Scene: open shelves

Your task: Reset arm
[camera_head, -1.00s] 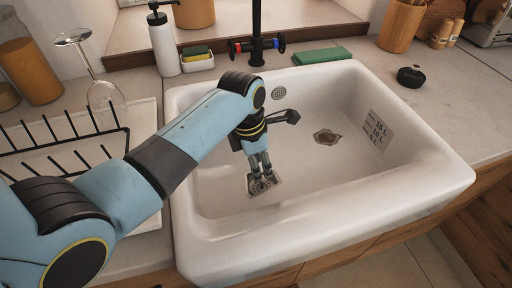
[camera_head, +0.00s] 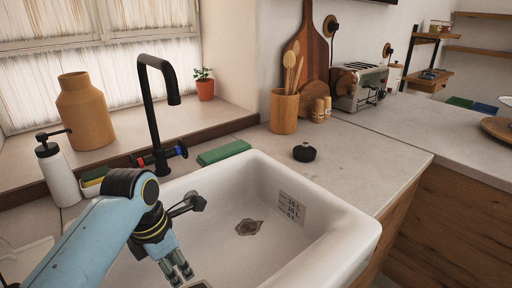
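My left arm comes in from the lower left, blue with black joints. My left gripper (camera_head: 180,273) points down inside the white sink (camera_head: 330,240), over its left part. Its two fingers show a narrow gap between the tips, and I see nothing held there. A dark bracket-like part sticks out to the right of the wrist. My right gripper is not in view.
A black faucet (camera_head: 154,110) stands behind the sink. A green sponge cloth (camera_head: 223,152) lies on the back rim side. A black stopper (camera_head: 304,152), utensil pot (camera_head: 284,112) and toaster (camera_head: 360,87) stand on the counter.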

